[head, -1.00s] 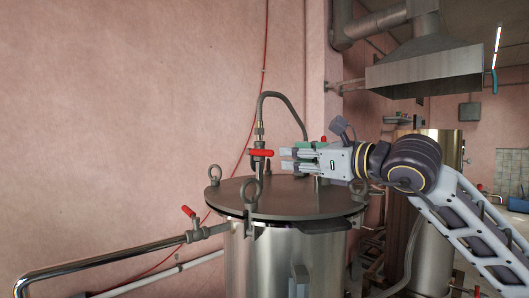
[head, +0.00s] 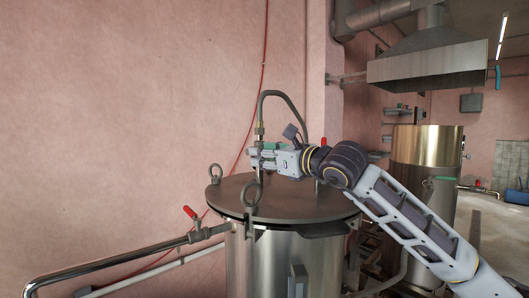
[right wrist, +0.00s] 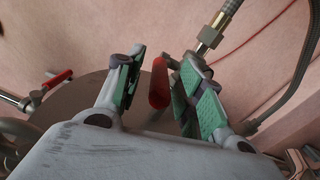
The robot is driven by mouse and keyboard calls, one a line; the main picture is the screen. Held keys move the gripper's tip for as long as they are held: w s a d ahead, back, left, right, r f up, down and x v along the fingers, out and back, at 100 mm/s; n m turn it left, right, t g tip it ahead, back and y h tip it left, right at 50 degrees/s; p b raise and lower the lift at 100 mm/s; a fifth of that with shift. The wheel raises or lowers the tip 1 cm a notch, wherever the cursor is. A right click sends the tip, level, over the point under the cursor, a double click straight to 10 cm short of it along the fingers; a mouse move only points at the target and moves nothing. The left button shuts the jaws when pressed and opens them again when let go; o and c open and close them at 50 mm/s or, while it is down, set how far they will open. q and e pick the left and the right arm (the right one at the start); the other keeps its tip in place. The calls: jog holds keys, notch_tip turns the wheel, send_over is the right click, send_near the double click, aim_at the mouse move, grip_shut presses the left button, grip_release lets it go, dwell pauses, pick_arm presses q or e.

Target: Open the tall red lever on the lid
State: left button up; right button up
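The tall red lever (right wrist: 159,83) on the lid shows in the right wrist view, standing between the two green-padded fingers of my right gripper (right wrist: 160,92). The fingers are open, with gaps to the lever on both sides. In the head view my right gripper (head: 260,158) is level above the lid (head: 310,200), at the valve pipe under the braided hose (head: 285,98), and covers the lever. The hose fitting (right wrist: 210,38) is just beyond the right finger in the wrist view. My left gripper is not in view.
A second red lever (head: 190,211) sits on the side pipe (head: 110,262) left of the steel tank (head: 270,265). Lifting eyes (head: 252,195) stand up from the lid. A pink wall is behind. Another steel vessel (head: 428,155) stands at right under a hood (head: 425,68).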

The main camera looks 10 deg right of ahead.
jog(key=shift+w, duration=0.1)
grip_shut()
dwell(0.3)
jog(key=shift+a+r, duration=0.1)
jog(key=shift+a, duration=0.05)
